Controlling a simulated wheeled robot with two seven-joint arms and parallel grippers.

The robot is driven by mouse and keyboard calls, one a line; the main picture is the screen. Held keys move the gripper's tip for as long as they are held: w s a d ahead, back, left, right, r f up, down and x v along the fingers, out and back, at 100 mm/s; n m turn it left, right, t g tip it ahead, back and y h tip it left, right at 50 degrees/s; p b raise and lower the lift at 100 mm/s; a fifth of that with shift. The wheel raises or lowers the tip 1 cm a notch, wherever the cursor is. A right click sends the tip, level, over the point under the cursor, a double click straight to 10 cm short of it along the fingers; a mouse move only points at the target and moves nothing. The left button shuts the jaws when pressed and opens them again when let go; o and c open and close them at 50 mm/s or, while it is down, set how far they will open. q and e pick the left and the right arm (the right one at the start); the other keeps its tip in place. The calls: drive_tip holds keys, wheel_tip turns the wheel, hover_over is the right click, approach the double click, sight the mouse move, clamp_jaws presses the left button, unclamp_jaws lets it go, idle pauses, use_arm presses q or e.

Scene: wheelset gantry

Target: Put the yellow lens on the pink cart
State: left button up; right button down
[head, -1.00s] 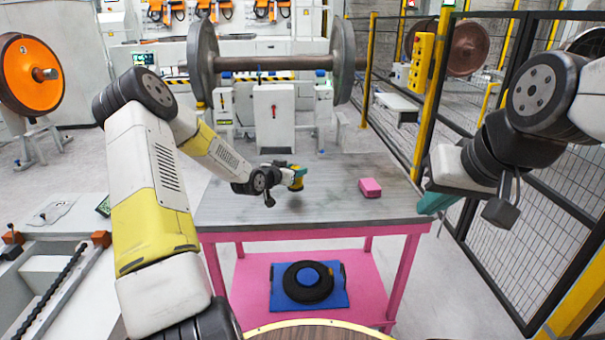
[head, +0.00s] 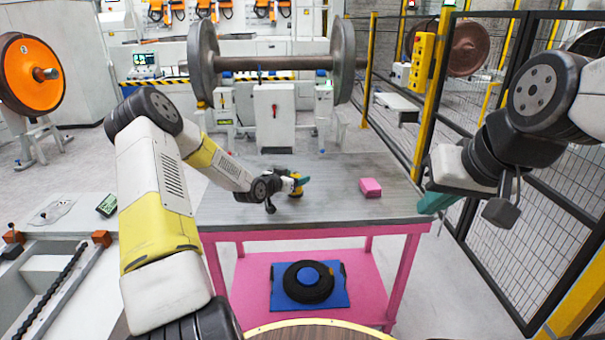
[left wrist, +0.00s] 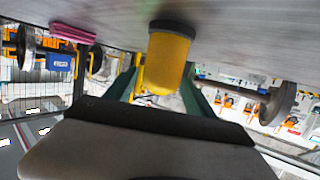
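The yellow lens (head: 296,191) is a small yellow cylinder with a dark rim. It stands at the grey top of the pink cart (head: 330,214), near the middle. In the left wrist view the lens (left wrist: 170,62) has its dark rim against the grey surface. My left gripper (head: 302,183) is at the lens, with its teal fingers on either side; a gap shows beside one finger, so it looks open around the lens. My right gripper (head: 437,202) is off the cart's right edge; its fingers are partly hidden and their opening cannot be made out.
A pink block (head: 370,187) lies on the cart top, right of the lens. A blue plate (head: 340,297) with a black ring is on the lower shelf. A mesh fence (head: 395,140) stands to the right. The cart top's front is clear.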

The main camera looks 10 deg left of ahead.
use_arm(q)
drive_tip(key=shift+s+a+r, duration=0.1)
drive_tip(key=shift+r, duration=0.1)
drive_tip(key=v, duration=1.1)
drive_tip(key=s+r+n+g+y, duration=0.1)
drive_tip(key=s+r+g+y, duration=0.4)
drive_tip(key=s+r, duration=0.9)
drive_tip(key=s+d+r+n+g+h, duration=0.1)
drive_tip(key=s+d+r, duration=0.2)
drive_tip(key=s, duration=0.8)
drive_tip(key=s+d+r+n+g, duration=0.1)
drive_tip(key=s+d+r+n, duration=0.1)
drive_tip(key=s, duration=0.8)
drive_tip(key=shift+s+d+r+h, duration=0.35)
drive_tip(key=shift+d+r+h, duration=0.05)
drive_tip(key=shift+r, duration=0.25)
